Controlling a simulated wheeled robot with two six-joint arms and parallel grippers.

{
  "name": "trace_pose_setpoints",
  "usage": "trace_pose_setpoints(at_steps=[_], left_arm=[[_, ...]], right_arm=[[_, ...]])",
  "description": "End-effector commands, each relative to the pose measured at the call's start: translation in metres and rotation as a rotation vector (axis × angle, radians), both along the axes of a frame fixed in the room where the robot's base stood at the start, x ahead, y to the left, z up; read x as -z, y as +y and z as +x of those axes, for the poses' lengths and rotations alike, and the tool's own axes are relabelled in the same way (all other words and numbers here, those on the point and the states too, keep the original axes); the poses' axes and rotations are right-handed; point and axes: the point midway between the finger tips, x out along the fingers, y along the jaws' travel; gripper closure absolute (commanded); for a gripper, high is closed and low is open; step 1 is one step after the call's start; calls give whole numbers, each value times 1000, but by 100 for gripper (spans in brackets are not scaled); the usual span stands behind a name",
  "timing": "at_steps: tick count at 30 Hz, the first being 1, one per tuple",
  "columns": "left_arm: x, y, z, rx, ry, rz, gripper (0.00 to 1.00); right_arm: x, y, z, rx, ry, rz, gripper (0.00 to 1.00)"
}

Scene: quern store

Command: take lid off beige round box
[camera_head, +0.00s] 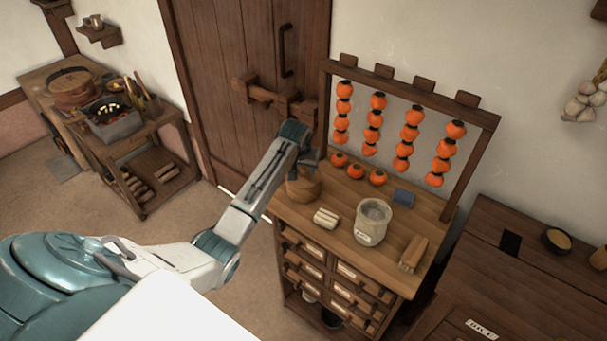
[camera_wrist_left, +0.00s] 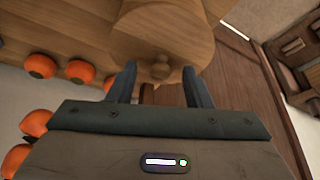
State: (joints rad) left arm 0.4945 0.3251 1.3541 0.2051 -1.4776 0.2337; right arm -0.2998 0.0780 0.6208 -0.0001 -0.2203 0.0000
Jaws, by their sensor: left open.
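The beige round box (camera_head: 303,190) is a wooden round container at the left back of the small drawer cabinet's top. My left gripper (camera_head: 309,160) is just above it and hides part of its top. In the left wrist view the lid (camera_wrist_left: 148,42) shows a small knob (camera_wrist_left: 161,71), which lies between the two open fingers of my left gripper (camera_wrist_left: 159,75). Whether a finger touches the knob I cannot tell. My right gripper is not in view.
The cabinet top (camera_head: 325,240) also holds a pale jar (camera_head: 372,224), a folded cream bundle (camera_head: 326,217), a blue block (camera_head: 404,197) and a wooden piece (camera_head: 413,254). Orange fruits (camera_head: 378,178) lie at the back, below a hanging rack (camera_head: 496,125). A door (camera_head: 232,70) stands behind.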

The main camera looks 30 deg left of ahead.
Motion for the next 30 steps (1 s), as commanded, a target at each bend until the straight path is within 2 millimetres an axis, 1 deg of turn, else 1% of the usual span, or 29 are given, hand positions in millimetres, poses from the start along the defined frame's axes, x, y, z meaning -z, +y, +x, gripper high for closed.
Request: trace_pose_setpoints(at_steps=[2,5,9,17,22,26,29,30], left_arm=[[0,0,0,0,0,0,55],[0,0,0,0,0,0,72],[0,0,0,0,0,0,100],[-1,0,0,0,-1,0,100],[-5,0,1,0,-4,0,100],[-15,0,1,1,-5,1,100],[-29,1,1,1,-7,3,100],[-33,0,-2,1,-5,3,100]], right_arm=[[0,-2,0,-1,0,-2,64],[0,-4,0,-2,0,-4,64],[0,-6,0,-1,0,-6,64],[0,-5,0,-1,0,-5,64],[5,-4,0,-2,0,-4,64],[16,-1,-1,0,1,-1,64],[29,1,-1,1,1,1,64],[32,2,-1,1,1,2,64]])
